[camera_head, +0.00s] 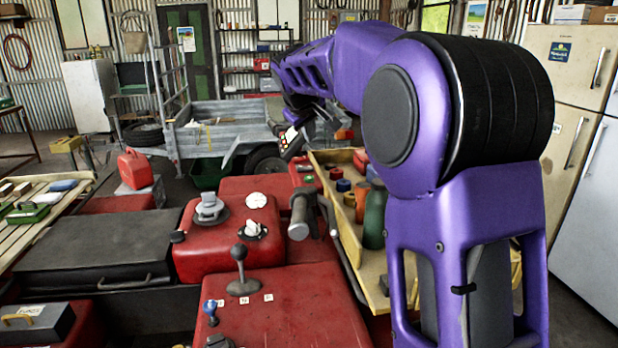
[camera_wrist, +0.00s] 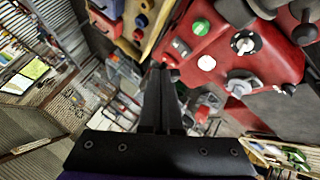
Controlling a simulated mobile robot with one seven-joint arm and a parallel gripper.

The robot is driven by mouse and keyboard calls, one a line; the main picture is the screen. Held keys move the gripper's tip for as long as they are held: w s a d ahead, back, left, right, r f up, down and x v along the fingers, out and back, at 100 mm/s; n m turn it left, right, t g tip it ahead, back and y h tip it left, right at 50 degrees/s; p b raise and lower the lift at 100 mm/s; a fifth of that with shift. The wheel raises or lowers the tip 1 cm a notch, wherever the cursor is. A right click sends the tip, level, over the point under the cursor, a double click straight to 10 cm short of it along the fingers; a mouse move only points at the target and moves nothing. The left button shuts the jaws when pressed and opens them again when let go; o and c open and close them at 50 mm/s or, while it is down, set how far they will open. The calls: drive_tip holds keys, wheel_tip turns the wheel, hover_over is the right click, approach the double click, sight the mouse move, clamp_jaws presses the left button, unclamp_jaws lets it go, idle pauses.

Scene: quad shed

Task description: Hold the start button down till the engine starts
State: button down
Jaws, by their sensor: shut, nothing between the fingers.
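My gripper (camera_wrist: 160,68) is shut and empty, its two black fingers together in the wrist view. In the wrist view the fingertips appear near a red control housing (camera_wrist: 180,47) with a green patch, with a gap that I cannot judge. That housing shows in the head view with a small green spot (camera_head: 309,180), near the grey handlebar grip (camera_head: 298,230). A green round cap (camera_wrist: 201,27) with a dark rim also shows in the wrist view. I cannot tell which green part is the start button. The red quad body (camera_head: 200,250) carries a white gauge (camera_head: 256,200) and a rotary knob (camera_head: 253,228).
A tray (camera_head: 372,265) of coloured items stands right of the handlebar. A gear lever (camera_head: 239,260) and a grey filler cap (camera_head: 208,207) rise from the quad. A grey trailer (camera_head: 215,140) stands behind. My arm hides much of the right side.

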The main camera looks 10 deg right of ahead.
drive_tip(key=b, duration=0.1)
hover_over(310, 179)
wheel_tip(310, 179, down, 6)
drive_tip(key=shift+f, duration=0.25)
drive_tip(key=shift+f+b, duration=0.6)
drive_tip(key=shift+b, duration=0.15)
drive_tip(key=shift+f, duration=0.1)
idle(1.2)
drive_tip(key=shift+f+b, duration=0.3)
drive_tip(key=shift+b, duration=0.1)
drive_tip(key=shift+f+b, duration=0.45)
drive_tip(key=shift+f, duration=0.15)
idle(1.4)
drive_tip(key=shift+r, duration=0.15)
idle(0.8)
drive_tip(key=shift+r+p, duration=0.75)
drive_tip(key=shift+r, duration=0.1)
